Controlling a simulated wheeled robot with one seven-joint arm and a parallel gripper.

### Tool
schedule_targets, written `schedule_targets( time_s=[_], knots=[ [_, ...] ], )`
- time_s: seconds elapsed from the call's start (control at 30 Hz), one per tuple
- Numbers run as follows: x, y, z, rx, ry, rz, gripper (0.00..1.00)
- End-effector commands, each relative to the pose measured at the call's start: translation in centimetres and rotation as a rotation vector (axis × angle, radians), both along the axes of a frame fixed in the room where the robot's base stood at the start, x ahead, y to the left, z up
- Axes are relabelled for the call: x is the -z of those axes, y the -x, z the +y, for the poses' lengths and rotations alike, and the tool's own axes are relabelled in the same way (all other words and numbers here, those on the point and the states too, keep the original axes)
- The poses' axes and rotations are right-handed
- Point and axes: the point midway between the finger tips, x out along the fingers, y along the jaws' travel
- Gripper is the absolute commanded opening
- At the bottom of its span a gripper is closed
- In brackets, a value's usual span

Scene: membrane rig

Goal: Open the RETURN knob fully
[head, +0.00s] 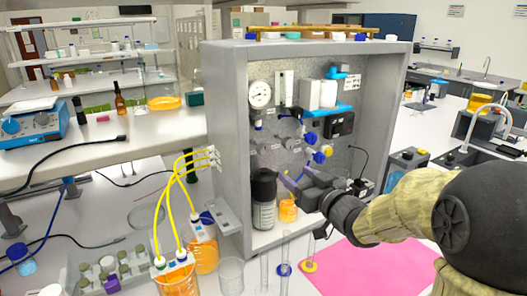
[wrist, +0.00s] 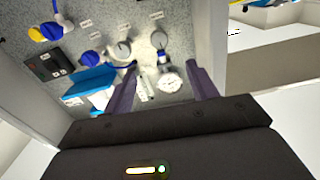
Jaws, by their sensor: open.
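The panel of the rig (head: 352,95) carries several knobs with small labels too blurred to read, so I cannot tell which is RETURN. Blue knobs (head: 310,138) and a yellow knob (head: 327,150) sit at the panel's right middle. In the wrist view there are a blue knob (wrist: 90,58), a yellow knob (wrist: 38,33) and a grey round knob (wrist: 121,50). My gripper (head: 289,183) is in front of the panel's lower part, beside a dark bottle in the head view. In the wrist view its purple fingers (wrist: 162,90) are apart with nothing held between them.
A pressure gauge (head: 260,94) is at the panel's upper left. The dark-capped bottle (head: 264,200) and an orange jar (head: 288,210) stand on the rig's floor. Yellow tubes (head: 172,198) run to an orange beaker (head: 176,280). Glass cylinders (head: 284,250) stand near the pink mat (head: 375,268).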

Motion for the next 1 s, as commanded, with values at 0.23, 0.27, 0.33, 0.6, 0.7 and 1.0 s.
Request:
schedule_targets(
  time_s=[0.23, 0.27, 0.33, 0.6, 0.7, 1.0],
  knots=[
    [0.0, -0.3, 0.1, 0.002, 0.001, 0.001, 0.58],
    [0.0, -0.4, 0.2, 0.002, 0.001, 0.001, 0.58],
    [0.0, -0.9, 0.6, 0.001, 0.001, 0.002, 0.58],
    [-0.1, -4.4, 3.1, -0.001, 0.000, 0.002, 0.58],
    [-0.1, -5.9, 4.0, 0.000, 0.000, 0.002, 0.58],
    [-0.1, -10.3, 7.0, 0.001, 0.002, 0.003, 0.58]
  ],
)
